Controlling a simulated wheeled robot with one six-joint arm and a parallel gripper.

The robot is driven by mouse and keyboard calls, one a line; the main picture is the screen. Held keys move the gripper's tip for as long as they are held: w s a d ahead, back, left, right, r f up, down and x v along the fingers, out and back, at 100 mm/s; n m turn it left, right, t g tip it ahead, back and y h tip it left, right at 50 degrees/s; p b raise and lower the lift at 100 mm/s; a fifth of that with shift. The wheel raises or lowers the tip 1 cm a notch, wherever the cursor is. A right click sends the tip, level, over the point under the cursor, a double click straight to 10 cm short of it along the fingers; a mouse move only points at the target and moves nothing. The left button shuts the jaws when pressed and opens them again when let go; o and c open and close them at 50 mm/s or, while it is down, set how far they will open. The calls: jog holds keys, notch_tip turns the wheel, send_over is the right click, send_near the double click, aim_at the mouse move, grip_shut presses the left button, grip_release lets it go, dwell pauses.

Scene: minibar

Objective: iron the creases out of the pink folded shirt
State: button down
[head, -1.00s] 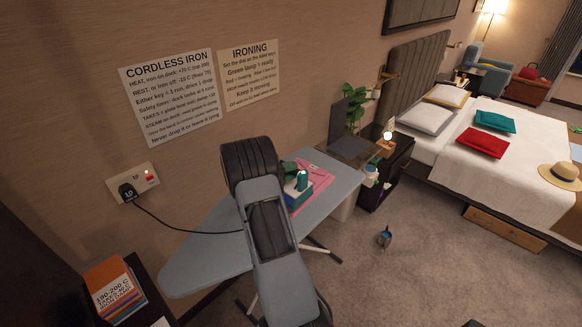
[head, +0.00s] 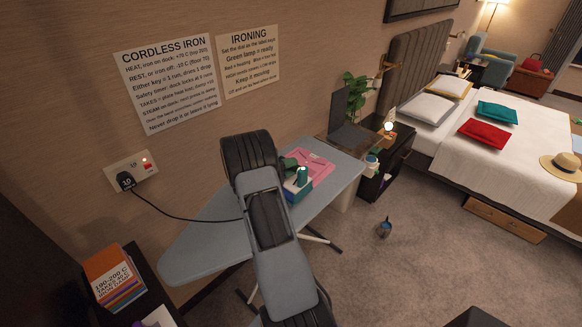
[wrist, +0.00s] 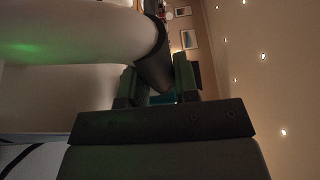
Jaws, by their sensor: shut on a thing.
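The pink folded shirt (head: 319,164) lies on the far part of the grey-blue ironing board (head: 205,245). In the wrist view, the two dark green fingers of my gripper (wrist: 157,80) are closed around a dark handle (wrist: 153,68). A pale rounded body with a green glow (wrist: 70,35) fills the upper left there.
A laptop (head: 348,125) and plant stand behind the board, with a dark bedside cabinet (head: 378,186) to the right. A black plug and cord (head: 126,181) run from the wall socket toward the board. Coloured books (head: 112,277) sit at lower left. A small blue object (head: 384,229) is on the carpet.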

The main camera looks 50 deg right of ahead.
jog(key=shift+f, duration=0.55)
dwell(0.9)
jog(key=shift+d, duration=0.15)
jog(key=shift+d+f, duration=0.1)
jog(key=shift+d, duration=0.9)
jog(key=shift+s+d, duration=0.1)
jog(key=shift+d, duration=0.1)
jog(key=shift+d, duration=1.15)
jog(key=shift+r, duration=0.2)
notch_tip(320, 180, up, 10)
jog(key=p, duration=0.3)
jog(key=shift+p, duration=0.4)
